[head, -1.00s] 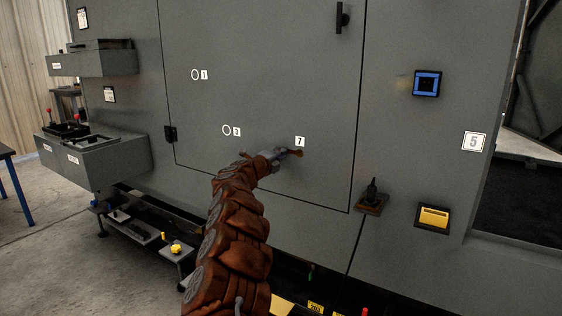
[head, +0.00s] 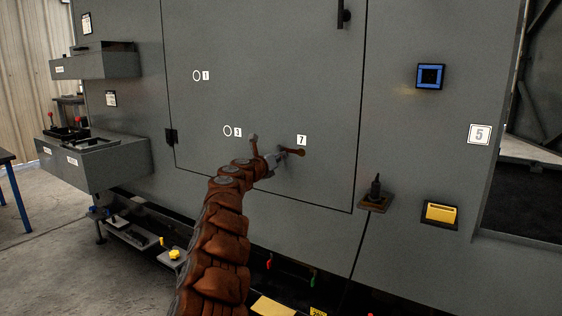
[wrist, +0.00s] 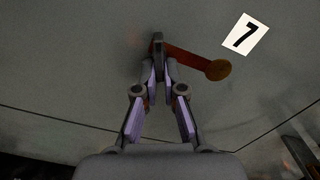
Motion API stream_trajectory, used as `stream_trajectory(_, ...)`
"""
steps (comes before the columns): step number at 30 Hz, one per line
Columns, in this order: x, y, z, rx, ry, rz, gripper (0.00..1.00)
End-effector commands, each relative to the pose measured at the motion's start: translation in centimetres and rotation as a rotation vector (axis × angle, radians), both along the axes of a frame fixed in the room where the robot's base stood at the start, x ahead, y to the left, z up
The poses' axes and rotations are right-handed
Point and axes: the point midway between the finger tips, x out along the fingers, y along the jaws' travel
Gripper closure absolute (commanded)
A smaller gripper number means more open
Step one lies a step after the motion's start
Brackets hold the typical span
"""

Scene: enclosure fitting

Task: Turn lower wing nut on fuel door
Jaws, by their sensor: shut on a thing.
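The fuel door appears to be the large grey panel (head: 270,60), which is shut. The lower wing nut (head: 294,151) is a rusty-brown arm with a rounded end, low on the door just below the "7" label (head: 301,140). In the wrist view the wing nut's brown arm (wrist: 195,57) points right and slightly down from my fingertips. My gripper (wrist: 159,68) is shut on the wing nut near its hub, close to the door face. My fingers hide part of the hub. My gripper also shows in the head view (head: 277,160).
A small brown bracket with a black post (head: 375,195) stands right of the door's lower corner. A yellow-fronted box (head: 440,213) and a blue-framed square (head: 430,76) are farther right. Grey shelf boxes (head: 105,162) jut out at left. The door face around my gripper is flat and clear.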

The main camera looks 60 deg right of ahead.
Motion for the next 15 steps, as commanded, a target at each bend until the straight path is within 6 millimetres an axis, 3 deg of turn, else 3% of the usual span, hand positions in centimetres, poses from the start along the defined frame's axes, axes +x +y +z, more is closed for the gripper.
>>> stream_trajectory(15, 0.4, -0.08, -0.38, 0.015, -0.326, -0.004, 1.0)
